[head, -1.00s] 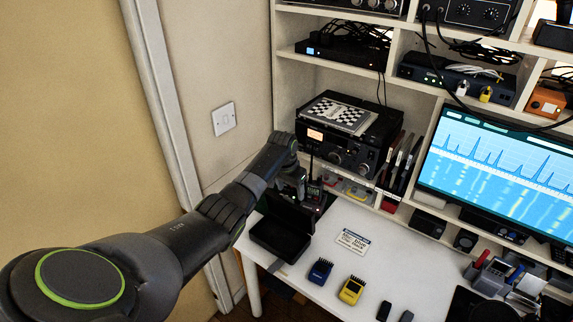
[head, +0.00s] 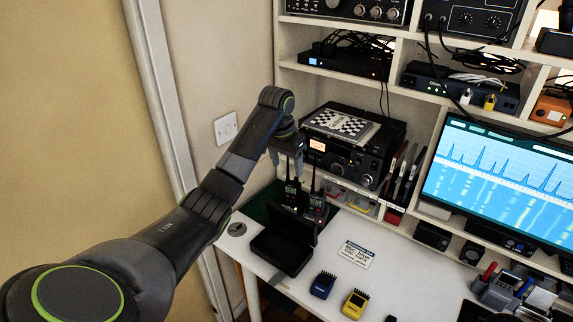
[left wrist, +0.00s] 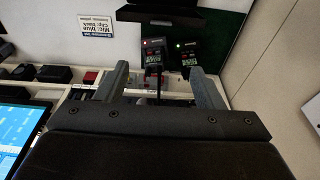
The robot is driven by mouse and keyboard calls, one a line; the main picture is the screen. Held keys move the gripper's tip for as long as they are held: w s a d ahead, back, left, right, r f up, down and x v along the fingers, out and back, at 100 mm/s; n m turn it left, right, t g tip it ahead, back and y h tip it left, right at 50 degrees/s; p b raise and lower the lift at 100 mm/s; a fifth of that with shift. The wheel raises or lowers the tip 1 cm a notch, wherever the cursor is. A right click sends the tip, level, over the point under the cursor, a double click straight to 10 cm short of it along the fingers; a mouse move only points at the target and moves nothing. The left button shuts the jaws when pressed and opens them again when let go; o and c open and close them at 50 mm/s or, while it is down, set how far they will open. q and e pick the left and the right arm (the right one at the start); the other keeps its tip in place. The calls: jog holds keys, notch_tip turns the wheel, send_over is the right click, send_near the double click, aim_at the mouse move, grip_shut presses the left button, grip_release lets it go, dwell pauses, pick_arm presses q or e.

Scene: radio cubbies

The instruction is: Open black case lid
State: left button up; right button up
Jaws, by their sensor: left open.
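The black case (head: 279,253) sits on the white desk near its left front edge. Its lid (head: 291,222) stands raised at the back of the case, and the dark inside shows. My left gripper (head: 286,165) is above and behind the case, over two upright handheld radios, apart from the lid. Its two fingers are spread with nothing between them, as the left wrist view also shows (left wrist: 162,85). A dark edge at the top of the left wrist view looks like part of the case (left wrist: 160,14). My right gripper is not in view.
Two handheld radios (head: 317,207) with antennas stand behind the case on a green mat (head: 262,206). A blue item (head: 322,285), a yellow item (head: 355,304) and a printed card (head: 356,254) lie to the right. Shelves with a large radio (head: 345,160) rise behind.

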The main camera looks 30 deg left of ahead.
pick_arm(q)
jog(key=shift+f, duration=0.4)
jog(key=c, duration=0.3)
jog(key=f+m+t+b, duration=0.1)
jog(key=f, duration=0.3)
jog(key=f+m+t+b, duration=0.1)
jog(key=f, duration=0.3)
jog(key=a+f+t, duration=0.1)
jog(key=f, duration=0.4)
jog(key=shift+s+m+y+b, duration=0.3)
jog(key=shift+s+m+b, duration=0.05)
jog(key=shift+m+b, duration=0.05)
jog(key=c, duration=1)
jog(key=s+f+m+t, duration=0.1)
jog(key=f, duration=0.1)
jog(key=s+f+m+t+b, duration=0.1)
jog(key=f, duration=0.1)
jog(key=s+f+t+b, duration=0.1)
jog(key=f, duration=0.2)
jog(key=shift+m, duration=0.4)
grip_shut()
jog(key=m+t+h+b, duration=0.2)
jog(key=m+t+b, duration=0.5)
jog(key=m+t, duration=0.5)
send_near(290, 210)
jog(key=x, duration=0.5)
jog(key=shift+w, duration=0.1)
jog(key=shift+x, duration=0.8)
